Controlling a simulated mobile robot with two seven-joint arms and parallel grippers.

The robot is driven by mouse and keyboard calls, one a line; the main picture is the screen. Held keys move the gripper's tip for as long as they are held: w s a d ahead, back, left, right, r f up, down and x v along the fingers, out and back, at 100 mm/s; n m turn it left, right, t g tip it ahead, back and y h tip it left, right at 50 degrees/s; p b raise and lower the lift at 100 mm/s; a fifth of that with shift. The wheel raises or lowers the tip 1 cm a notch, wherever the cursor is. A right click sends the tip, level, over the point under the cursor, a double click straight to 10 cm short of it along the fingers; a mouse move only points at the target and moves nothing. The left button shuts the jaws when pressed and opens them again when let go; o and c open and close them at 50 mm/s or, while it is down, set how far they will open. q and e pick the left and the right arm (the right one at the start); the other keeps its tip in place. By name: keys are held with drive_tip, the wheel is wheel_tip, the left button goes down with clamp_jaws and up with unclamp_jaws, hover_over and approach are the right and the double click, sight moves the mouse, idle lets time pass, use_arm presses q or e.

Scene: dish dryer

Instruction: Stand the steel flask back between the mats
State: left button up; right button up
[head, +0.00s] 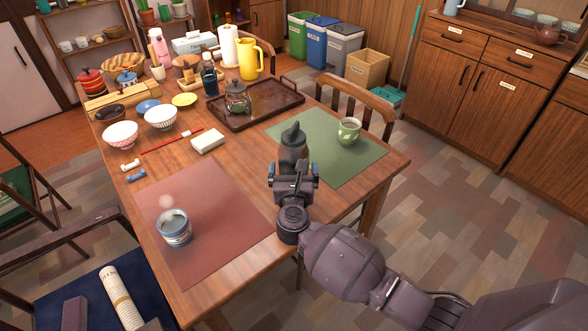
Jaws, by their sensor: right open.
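The steel flask (293,146) is dark grey with a rounded, spouted-looking top. It appears upright, between the red mat (205,200) and the green mat (345,165), close to the green mat's left edge. Its lower part is hidden behind my right gripper, so I cannot tell exactly where its base stands. My right gripper (293,170) is open at the flask, with its blue-tipped fingers apart to either side. I cannot tell whether a finger touches it. My left gripper is not in view.
A steaming cup (174,229) stands on the red mat and a green mug (348,131) on the green mat. A brown tray (270,108) with a dark pot lies behind. Bare wood lies between the mats.

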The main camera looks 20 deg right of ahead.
drive_tip(key=v, duration=1.1)
drive_tip(key=shift+s, duration=0.2)
drive_tip(key=s+d+f+m+g+y, duration=0.2)
drive_tip(key=s+d+f+m, duration=0.1)
drive_tip(key=s+m, duration=0.5)
drive_tip(key=s+d+f+m+g+y, duration=0.2)
drive_tip(key=s+d+f+m, duration=0.2)
drive_tip(key=s+m, duration=0.5)
drive_tip(key=s+d+f+m+g+y, duration=0.2)
drive_tip(key=s+m, duration=0.6)
drive_tip(key=m, duration=0.5)
drive_tip(key=shift+s+d+f+m, duration=0.3)
drive_tip(key=shift+d+f, duration=0.5)
drive_tip(key=shift+d, duration=0.4)
